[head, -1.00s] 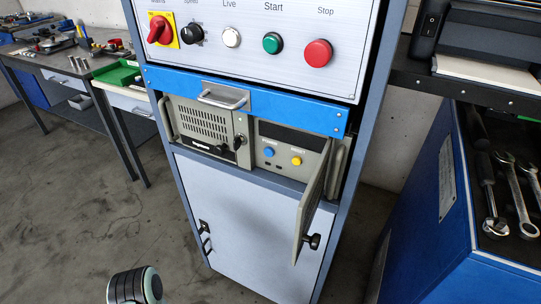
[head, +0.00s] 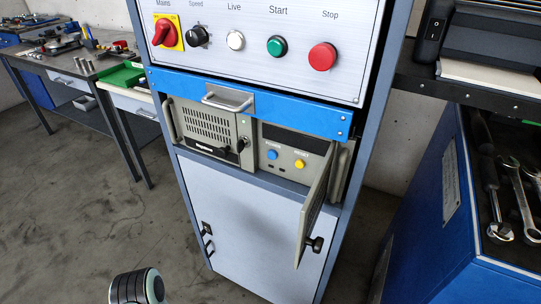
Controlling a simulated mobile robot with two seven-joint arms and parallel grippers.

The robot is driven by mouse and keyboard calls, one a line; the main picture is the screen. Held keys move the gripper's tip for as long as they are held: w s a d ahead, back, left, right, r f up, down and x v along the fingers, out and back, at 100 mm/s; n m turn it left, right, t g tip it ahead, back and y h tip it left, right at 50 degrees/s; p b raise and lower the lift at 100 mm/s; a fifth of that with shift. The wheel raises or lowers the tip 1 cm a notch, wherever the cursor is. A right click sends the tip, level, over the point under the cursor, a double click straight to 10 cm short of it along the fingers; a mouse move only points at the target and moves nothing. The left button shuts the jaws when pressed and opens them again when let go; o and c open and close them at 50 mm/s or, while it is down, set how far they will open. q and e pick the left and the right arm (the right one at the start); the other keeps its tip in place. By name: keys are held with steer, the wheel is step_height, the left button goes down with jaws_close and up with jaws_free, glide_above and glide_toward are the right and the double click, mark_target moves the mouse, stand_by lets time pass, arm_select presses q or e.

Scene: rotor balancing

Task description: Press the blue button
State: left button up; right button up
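The blue button (head: 272,155) is on the front of a grey instrument unit in the cabinet, below the blue drawer front. A yellow button (head: 299,164) is to its right on the same face. A narrow grey door (head: 313,217) with a black knob stands swung open at the right of this face, and the blue button is not covered by it. Neither of my grippers shows. Only a dark rounded part of mine with a pale green ring is at the bottom left.
The upper panel carries a red mains switch (head: 166,31), a green start button (head: 277,46) and a red stop button (head: 322,56). A blue drawer front (head: 290,109) with a handle overhangs the unit. A blue tool cabinet (head: 440,210) stands right. Floor is clear at left.

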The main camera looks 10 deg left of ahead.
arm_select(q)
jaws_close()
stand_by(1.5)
